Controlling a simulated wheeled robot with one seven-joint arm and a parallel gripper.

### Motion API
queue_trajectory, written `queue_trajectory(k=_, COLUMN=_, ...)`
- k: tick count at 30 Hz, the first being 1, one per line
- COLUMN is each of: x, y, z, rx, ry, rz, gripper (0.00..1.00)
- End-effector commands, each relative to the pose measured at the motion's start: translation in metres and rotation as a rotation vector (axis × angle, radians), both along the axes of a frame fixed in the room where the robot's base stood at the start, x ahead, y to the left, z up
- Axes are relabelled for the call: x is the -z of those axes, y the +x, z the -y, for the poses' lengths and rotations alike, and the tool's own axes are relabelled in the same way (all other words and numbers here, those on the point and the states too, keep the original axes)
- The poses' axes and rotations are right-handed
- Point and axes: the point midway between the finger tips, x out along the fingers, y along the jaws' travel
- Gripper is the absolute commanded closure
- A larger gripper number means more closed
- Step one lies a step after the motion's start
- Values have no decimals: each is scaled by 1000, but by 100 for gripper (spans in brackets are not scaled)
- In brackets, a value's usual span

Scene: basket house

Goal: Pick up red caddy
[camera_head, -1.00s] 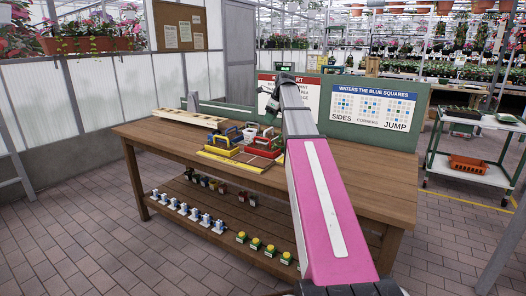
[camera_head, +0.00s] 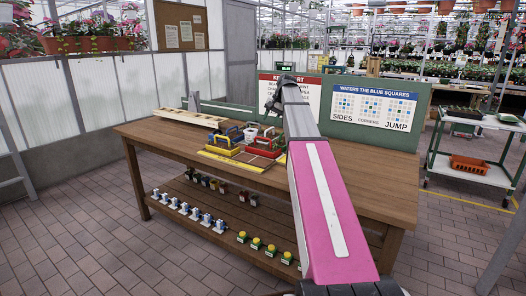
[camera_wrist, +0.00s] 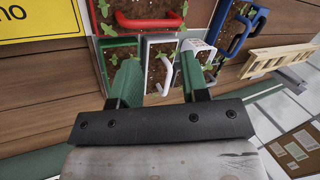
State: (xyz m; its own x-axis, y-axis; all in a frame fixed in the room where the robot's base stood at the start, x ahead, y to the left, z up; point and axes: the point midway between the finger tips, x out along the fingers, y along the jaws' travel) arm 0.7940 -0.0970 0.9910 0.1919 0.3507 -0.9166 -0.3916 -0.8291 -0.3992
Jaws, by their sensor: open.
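The red caddy (camera_head: 268,144) sits on the wooden bench, at the right of a cluster of caddies. In the wrist view, a caddy with a red rim and red handle (camera_wrist: 150,20) is at the top, beyond my fingertips. My gripper (camera_wrist: 158,65) is open, with a green finger on each side. A caddy with a pale handle (camera_wrist: 160,42) shows between and just beyond the fingers; I cannot tell whether they touch it. In the head view my gripper (camera_head: 270,103) is small and dark, above and behind the cluster.
A yellow caddy (camera_head: 222,151) stands left of the red one, and a blue-handled caddy (camera_wrist: 243,30) is close on the right in the wrist view. A wooden rack (camera_head: 190,120) lies at the bench's left. Green sign panels (camera_head: 423,105) stand along the back. The bench's right side is clear.

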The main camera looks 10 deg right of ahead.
Motion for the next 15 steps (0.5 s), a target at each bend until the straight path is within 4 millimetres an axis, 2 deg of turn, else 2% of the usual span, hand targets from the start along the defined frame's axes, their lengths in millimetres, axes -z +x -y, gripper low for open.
queue_trajectory(k=15, x=4, y=7, z=1, rx=-822, ry=-119, rz=295, gripper=59)
